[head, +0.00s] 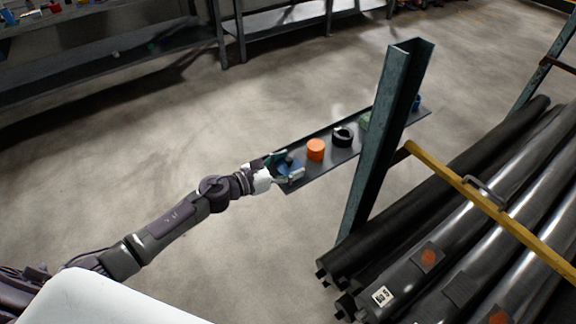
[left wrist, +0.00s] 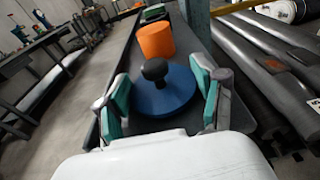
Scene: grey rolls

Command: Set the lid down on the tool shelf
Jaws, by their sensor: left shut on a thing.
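The lid is a blue disc with a black knob (left wrist: 155,70); its blue rim (left wrist: 165,98) lies between my left fingers in the left wrist view. In the head view the lid (head: 289,167) is at the near left end of the tool shelf (head: 331,158), a narrow grey shelf. My left gripper (head: 287,171) is shut on the lid, with a teal-padded finger on each side in the wrist view (left wrist: 163,98). The lid is over the shelf surface, low; I cannot tell whether it touches. My right gripper is not in view.
An orange cylinder (head: 316,150) stands just beyond the lid, then a black ring-like object (head: 342,136) and a green item (head: 365,121). A steel post (head: 378,150) rises beside the shelf. Dark rolls (head: 440,240) and a yellow bar (head: 480,203) lie to the right.

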